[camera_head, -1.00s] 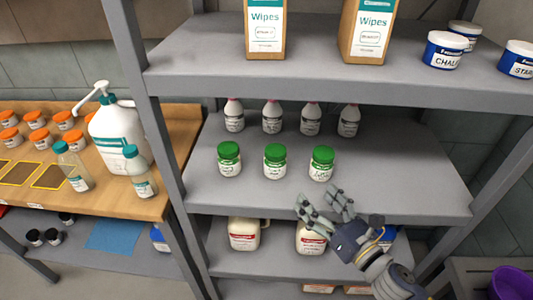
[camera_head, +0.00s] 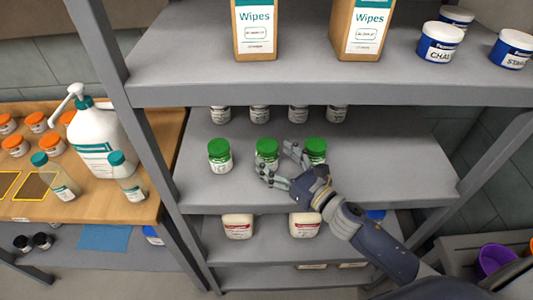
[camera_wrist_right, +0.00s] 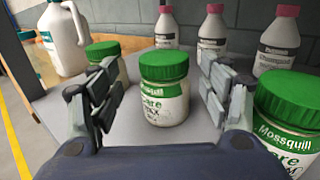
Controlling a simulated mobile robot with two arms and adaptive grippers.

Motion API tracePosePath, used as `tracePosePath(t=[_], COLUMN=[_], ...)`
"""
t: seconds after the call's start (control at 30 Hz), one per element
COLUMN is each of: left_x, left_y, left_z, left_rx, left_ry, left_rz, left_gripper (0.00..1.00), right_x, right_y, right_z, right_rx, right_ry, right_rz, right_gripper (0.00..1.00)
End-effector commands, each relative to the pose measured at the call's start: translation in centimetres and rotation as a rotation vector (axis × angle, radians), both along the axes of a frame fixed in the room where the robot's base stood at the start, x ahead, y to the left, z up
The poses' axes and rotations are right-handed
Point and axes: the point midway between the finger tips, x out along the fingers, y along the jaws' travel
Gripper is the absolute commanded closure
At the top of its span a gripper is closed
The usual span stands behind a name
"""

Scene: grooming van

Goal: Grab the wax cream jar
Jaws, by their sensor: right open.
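Three white jars with green lids stand in a row on the middle shelf (camera_head: 380,175): a left jar (camera_head: 219,156), a middle jar (camera_head: 266,152) and a right jar (camera_head: 316,150). My right gripper (camera_head: 278,160) is open at the middle jar. In the right wrist view the middle jar (camera_wrist_right: 164,92) stands upright between the spread fingers, with gaps on both sides. Its label reads partly "Care" and perhaps "wax". The right jar (camera_wrist_right: 287,125) is just outside the right finger and reads "Mossquill Care". My left gripper is not in view.
White bottles with pink caps (camera_wrist_right: 212,32) stand behind the jars. The upper shelf (camera_head: 200,80) is above, holding wipes boxes (camera_head: 255,30) and blue tubs (camera_head: 440,42). A large pump bottle (camera_head: 95,140) stands on the wooden counter at left.

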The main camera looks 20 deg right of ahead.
Motion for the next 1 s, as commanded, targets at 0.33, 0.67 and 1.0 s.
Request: tracePosePath(t=[0.33,0.67,1.0], left_x=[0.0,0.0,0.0], left_y=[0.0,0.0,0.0], left_z=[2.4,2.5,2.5], left_rx=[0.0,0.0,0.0], left_ry=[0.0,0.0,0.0], left_rz=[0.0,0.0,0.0], left_gripper=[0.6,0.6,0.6], right_x=[4.2,4.8,4.8], right_y=[1.2,1.5,1.4], right_z=[0.6,0.3,0.4], right_rx=[0.001,0.001,0.0], right_ry=[-0.001,0.0,-0.001], right_rz=[0.0,0.001,0.001], right_gripper=[0.29,0.29,0.82])
